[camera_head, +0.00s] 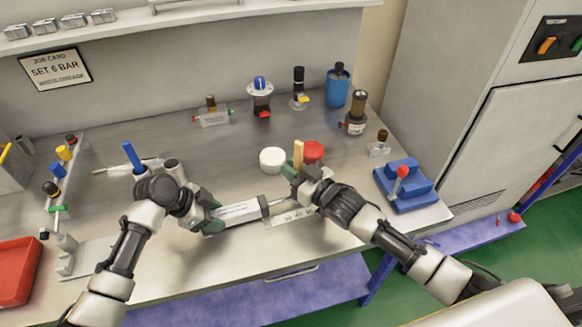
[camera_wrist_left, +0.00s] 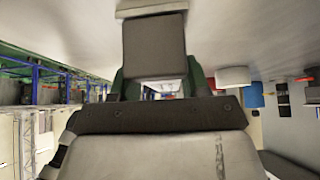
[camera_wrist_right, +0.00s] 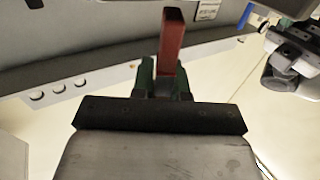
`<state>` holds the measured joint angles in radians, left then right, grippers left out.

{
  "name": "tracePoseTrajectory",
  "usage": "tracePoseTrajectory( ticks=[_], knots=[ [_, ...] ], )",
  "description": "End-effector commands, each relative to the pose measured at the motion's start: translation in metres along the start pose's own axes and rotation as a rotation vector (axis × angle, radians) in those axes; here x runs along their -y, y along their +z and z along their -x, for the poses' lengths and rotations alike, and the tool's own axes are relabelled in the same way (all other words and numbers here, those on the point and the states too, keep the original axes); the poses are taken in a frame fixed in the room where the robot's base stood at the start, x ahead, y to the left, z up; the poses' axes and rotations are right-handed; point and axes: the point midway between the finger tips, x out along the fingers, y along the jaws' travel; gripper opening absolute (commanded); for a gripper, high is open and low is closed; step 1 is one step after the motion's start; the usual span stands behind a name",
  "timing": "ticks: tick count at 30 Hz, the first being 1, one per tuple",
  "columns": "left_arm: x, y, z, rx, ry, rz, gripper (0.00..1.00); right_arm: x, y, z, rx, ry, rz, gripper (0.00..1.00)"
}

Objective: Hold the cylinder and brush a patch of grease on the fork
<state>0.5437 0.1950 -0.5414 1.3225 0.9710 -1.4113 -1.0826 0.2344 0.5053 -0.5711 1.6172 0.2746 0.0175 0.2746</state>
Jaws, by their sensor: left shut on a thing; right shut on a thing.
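The cylinder (camera_head: 240,211) is a pale barrel with dark end caps, lying roughly level above the front of the bench. My left gripper (camera_head: 208,214) is shut on its left end; the dark end block (camera_wrist_left: 153,48) fills the space between the fingers in the left wrist view. The thin rod (camera_head: 277,202) points right, and its fork end is hidden or too small to make out by my right gripper (camera_head: 291,173). The bristles and any grease are hidden.
A white round tub (camera_head: 272,160) and a red one (camera_head: 313,151) stand just behind my right gripper. A blue fixture with a red-knobbed lever (camera_head: 405,190) is at the right. Bottles and fittings line the back. A red tray (camera_head: 18,270) lies front left.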

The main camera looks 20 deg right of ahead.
Motion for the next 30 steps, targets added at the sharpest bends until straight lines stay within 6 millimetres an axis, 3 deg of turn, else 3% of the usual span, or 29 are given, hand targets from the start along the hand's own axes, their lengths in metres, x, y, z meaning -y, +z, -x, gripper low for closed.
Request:
tracePoseTrajectory(
  ticks=[12, 30],
  knots=[
    [-0.001, 0.0, -0.001, 0.0, 0.002, 0.001, 0.26, 0.004, 0.001, 0.009, 0.0, 0.0, 0.0, 0.0],
    [0.0, 0.0, 0.0, 0.0, 0.001, 0.001, 0.26, -0.002, 0.003, -0.004, 0.001, 0.0, 0.001, 0.0]
  ],
)
